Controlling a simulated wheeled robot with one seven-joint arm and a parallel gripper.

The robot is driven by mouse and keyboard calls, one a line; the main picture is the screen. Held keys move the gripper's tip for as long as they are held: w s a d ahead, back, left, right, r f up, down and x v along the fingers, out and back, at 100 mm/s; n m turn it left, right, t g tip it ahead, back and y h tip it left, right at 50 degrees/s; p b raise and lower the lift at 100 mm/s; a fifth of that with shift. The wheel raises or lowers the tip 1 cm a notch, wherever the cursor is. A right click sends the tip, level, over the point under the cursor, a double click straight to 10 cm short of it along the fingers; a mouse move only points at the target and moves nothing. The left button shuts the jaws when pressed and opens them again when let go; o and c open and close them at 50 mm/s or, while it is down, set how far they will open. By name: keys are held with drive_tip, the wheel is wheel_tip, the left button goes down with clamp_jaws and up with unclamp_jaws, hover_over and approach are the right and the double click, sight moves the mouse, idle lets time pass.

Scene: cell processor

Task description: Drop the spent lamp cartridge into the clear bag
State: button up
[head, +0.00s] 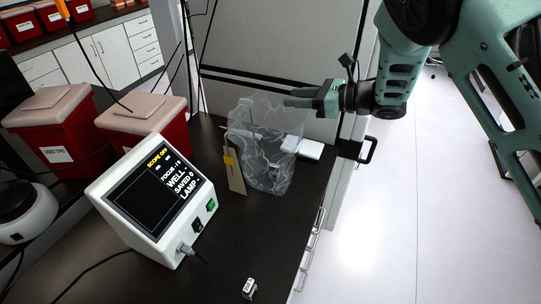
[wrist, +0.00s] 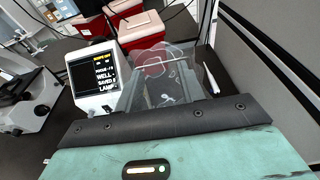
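The clear bag (head: 268,150) stands open on the dark bench, behind and right of the white scope box. It also shows beyond my gripper in the wrist view (wrist: 158,62). A small greyish shape shows through the bag's lower part, but I cannot tell if it is the spent lamp cartridge.
The scope box (head: 150,200) reads "SCOPE OFF" and "LAMP -". A tan card with a yellow tag (head: 234,172) stands against the bag's left side. A white flat item (head: 311,149) lies right of it. Red bins (head: 140,125) stand at left. Bare bench lies in front.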

drive_tip(key=b+v, duration=0.5)
drive_tip(key=v, duration=0.8)
drive_tip(key=shift+s+d+b, duration=0.15)
drive_tip(key=shift+d+b, duration=0.25)
drive_tip(key=s+a+f+m+t+h+b, duration=0.2)
drive_tip(key=f+m+h, duration=0.25)
drive_tip(key=m, duration=0.95)
drive_tip(key=s+a+f+m+t+h+b, duration=0.1)
drive_tip(key=s+f+m+t+h+b, duration=0.3)
drive_tip(key=m, duration=0.9)
drive_tip(key=s+f+m+g+h, duration=0.2)
drive_tip(key=s+m+g, duration=0.3)
drive_tip(key=s, duration=0.8)
drive_tip(key=s+f+m+g+h, duration=0.3)
drive_tip(key=s+m+g, duration=0.3)
drive_tip(key=s+m, duration=0.4)
drive_tip(key=s+d, duration=0.1)
drive_tip(key=s, duration=0.2)
drive_tip(key=shift+s+f+b, duration=0.25)
drive_tip(key=shift+s+b, duration=0.05)
drive_tip(key=shift+s, duration=0.1)
